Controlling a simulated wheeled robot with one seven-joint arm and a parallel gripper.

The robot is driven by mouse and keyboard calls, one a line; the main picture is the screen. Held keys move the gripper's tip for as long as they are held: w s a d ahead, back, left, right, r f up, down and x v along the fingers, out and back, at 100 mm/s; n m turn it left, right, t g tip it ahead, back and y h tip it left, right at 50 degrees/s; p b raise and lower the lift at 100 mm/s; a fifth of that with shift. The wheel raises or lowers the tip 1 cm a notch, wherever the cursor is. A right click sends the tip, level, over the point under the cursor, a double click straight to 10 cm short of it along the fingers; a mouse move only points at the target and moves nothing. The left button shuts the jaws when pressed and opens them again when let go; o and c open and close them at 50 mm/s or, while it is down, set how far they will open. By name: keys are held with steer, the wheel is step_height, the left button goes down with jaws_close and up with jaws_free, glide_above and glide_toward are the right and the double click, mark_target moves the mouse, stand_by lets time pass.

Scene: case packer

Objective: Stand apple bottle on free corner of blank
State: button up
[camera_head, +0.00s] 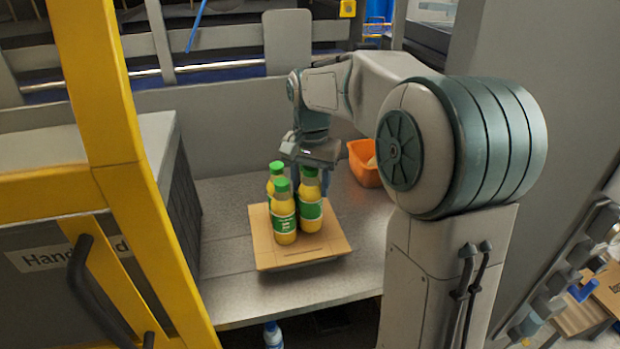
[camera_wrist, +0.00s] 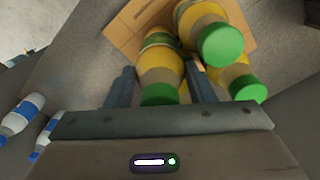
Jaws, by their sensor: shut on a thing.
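My gripper (camera_head: 311,178) is shut on one yellow apple bottle (camera_head: 310,213) with a green cap and green label. In the wrist view this bottle (camera_wrist: 159,65) sits between the two fingers (camera_wrist: 160,88). It is upright over the right part of the brown cardboard blank (camera_head: 262,240); I cannot tell whether its base touches. Two like bottles stand on the blank: one in front (camera_head: 284,222), one behind at the left (camera_head: 270,180). The three are close together. The blank's front strip and front right corner are bare. In the wrist view the blank (camera_wrist: 126,25) is partly hidden by bottles.
The blank lies on a grey table (camera_head: 228,282). An orange bin (camera_head: 364,168) stands at the back right. A dark ribbed unit (camera_head: 187,205) and a yellow frame (camera_head: 110,110) bound the left side. Blue-and-white bottles (camera_wrist: 22,112) show lower down in the wrist view.

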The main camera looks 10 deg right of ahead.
steer(key=shift+f+b, duration=0.3)
steer(key=shift+f, duration=0.5)
steer(key=shift+f+b, duration=0.3)
steer(key=shift+f, duration=0.15)
steer(key=o, duration=1.6)
step_height(320, 180, up, 13)
steer(key=s+f+n+t, duration=0.1)
steer(key=s+f+n, duration=0.1)
steer(key=s+f, duration=0.3)
steer(key=s+f+n+t, duration=0.1)
steer(key=s+f+n, duration=0.1)
steer(key=s+f, duration=0.3)
steer(key=s+f+n+t, duration=0.1)
steer(key=s+f+n, duration=0.2)
steer(key=s, duration=0.9)
step_height(320, 180, down, 2)
steer(key=shift+a+f, duration=0.15)
steer(key=shift+f, duration=0.1)
